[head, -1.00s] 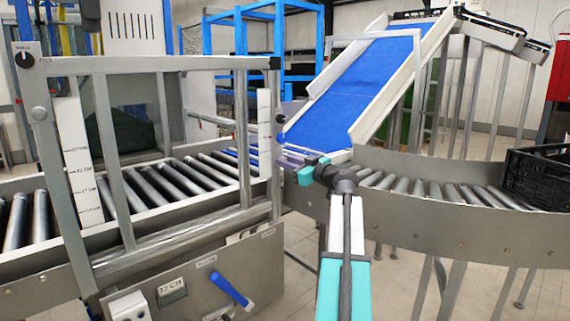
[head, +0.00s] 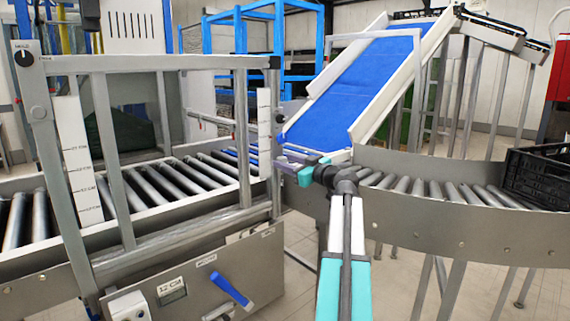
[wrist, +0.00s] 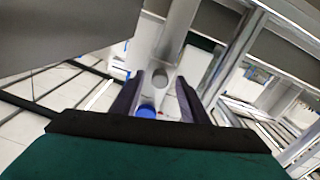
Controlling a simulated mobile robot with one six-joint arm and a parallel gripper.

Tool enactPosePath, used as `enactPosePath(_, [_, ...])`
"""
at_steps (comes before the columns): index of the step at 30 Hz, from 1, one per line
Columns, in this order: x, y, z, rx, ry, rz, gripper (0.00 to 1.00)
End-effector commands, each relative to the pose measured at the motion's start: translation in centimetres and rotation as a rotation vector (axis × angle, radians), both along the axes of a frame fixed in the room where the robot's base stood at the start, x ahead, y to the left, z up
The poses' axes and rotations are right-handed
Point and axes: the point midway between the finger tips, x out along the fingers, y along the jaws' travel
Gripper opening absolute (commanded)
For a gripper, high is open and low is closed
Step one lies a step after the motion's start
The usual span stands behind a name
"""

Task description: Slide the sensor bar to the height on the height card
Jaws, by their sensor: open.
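A small card (head: 172,291) on the front panel of the grey frame seems to read 12 CM. White strips with height marks stand on the frame at the left (head: 80,160) and right (head: 264,120). A thin grey bar (head: 212,121) shows behind the frame's right post; I cannot tell for sure that it is the sensor bar. A round knob (head: 280,118) sits at the right post. My gripper (head: 284,161) is open beside that post, below the knob. In the wrist view its fingers (wrist: 157,100) stand either side of a grey rounded end (wrist: 160,80); contact is unclear.
A blue lever (head: 232,290) sticks out of the front panel. Roller conveyor (head: 180,180) runs through the frame, and a curved roller section (head: 430,185) lies to the right. A black crate (head: 540,175) stands on it. A blue belt ramp (head: 350,85) rises behind.

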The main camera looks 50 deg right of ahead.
Motion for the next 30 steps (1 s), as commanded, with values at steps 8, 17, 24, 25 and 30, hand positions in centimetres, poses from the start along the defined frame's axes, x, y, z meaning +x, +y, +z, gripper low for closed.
enactPosePath(8, [-2.5,0.3,0.0,0.0,-0.001,-0.001,0.4])
enactPosePath(17, [-7.3,0.6,0.0,-0.001,0.0,-0.001,0.4])
enactPosePath(24, [-11.0,0.9,-0.1,0.0,0.0,-0.001,0.4])
enactPosePath(25, [-11.4,0.9,-0.1,0.0,0.0,0.0,0.4])
enactPosePath(30, [-13.0,0.9,0.0,0.0,0.001,-0.001,0.4])
